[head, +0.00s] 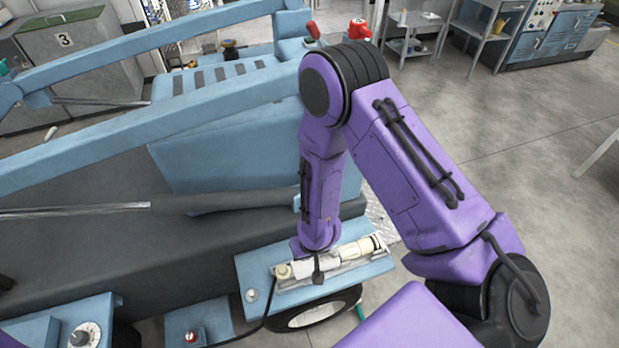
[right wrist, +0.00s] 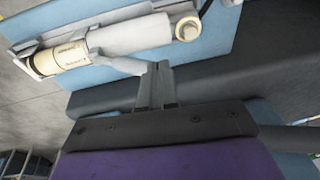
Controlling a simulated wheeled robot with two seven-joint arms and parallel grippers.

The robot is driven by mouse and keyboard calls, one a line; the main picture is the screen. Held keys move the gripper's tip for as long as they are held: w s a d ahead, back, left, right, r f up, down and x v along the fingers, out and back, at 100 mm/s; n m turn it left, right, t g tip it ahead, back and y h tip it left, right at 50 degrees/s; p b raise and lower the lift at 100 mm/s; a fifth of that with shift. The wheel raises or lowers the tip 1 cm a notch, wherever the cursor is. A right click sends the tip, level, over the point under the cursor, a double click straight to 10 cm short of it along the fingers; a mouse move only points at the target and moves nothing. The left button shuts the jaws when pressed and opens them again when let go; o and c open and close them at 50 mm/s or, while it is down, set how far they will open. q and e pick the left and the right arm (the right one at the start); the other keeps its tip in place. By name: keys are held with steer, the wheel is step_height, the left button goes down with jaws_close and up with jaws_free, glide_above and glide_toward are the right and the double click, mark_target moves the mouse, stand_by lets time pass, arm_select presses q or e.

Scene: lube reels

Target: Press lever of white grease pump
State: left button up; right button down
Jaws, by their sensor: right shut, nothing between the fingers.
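The white grease pump (head: 352,252) lies on a light blue shelf of the machine, partly covered by my right arm in the head view. In the right wrist view the pump (right wrist: 128,37) runs across the top, with a cream cylinder at its left and a round cream cap at its right. A pale lever (right wrist: 122,64) slants from the pump toward my right gripper (right wrist: 157,68). The gripper's grey fingers are shut and empty, with their tips close to the lever's end. I cannot tell whether they touch. My left gripper is not in view.
The blue shelf (head: 262,272) sits above a black wheel (head: 316,314). A dark cable hangs from the pump's left end. Blue beams (head: 150,130) and a dark machine bed (head: 120,240) fill the left. Open concrete floor (head: 530,150) lies at the right.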

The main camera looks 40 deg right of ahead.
steer(key=v, duration=0.6)
steer(key=shift+a+r, duration=0.15)
steer(key=shift+r, duration=0.3)
steer(key=shift+w, duration=0.15)
steer(key=s+d+f+m+h, duration=0.1)
steer(key=s+d+f+h, duration=0.1)
steer(key=s+d+f, duration=0.2)
steer(key=s+d+f+m+h, duration=0.1)
steer(key=s+d+f, duration=0.3)
steer(key=s, duration=0.7)
steer(key=shift+f+m+t+h, duration=0.3)
steer(key=shift+f+m+h, duration=0.1)
steer(key=shift+f+m, duration=0.4)
